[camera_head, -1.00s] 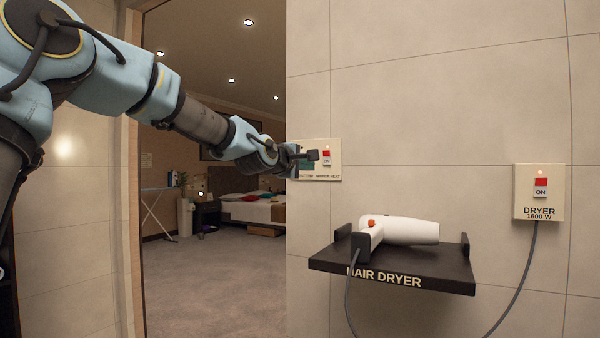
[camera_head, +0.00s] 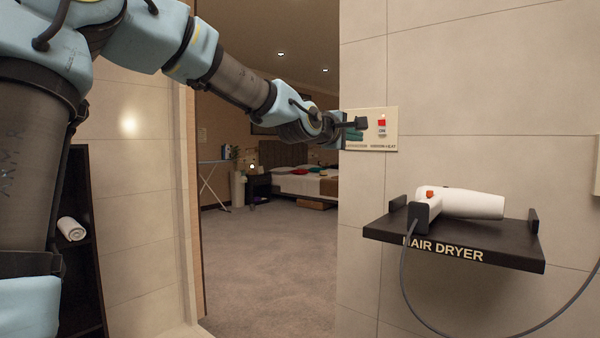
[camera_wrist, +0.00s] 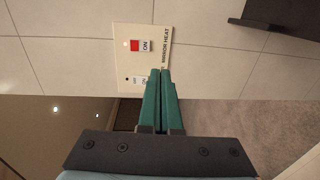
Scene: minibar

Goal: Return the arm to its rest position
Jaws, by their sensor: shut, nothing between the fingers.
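My arm reaches from the upper left across the doorway in the head view. My gripper (camera_head: 357,125) is at its end, in front of the left part of a cream switch plate on the tiled wall. In the wrist view, the two green fingers of my gripper (camera_wrist: 160,72) lie together with nothing between them. The switch plate (camera_wrist: 121,38) is beyond the fingertips and shows two switches, one red and marked ON, with the label MIRROR HEAT. The plate also shows in the head view (camera_head: 390,140). I cannot tell whether the fingertips touch it.
A black shelf (camera_head: 519,256) marked HAIR DRYER holds a white hair dryer (camera_head: 470,204) on the right. The open doorway shows a carpeted room with a bed (camera_head: 300,184). A dark rack (camera_head: 82,250) with a rolled towel (camera_head: 71,229) stands at lower left.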

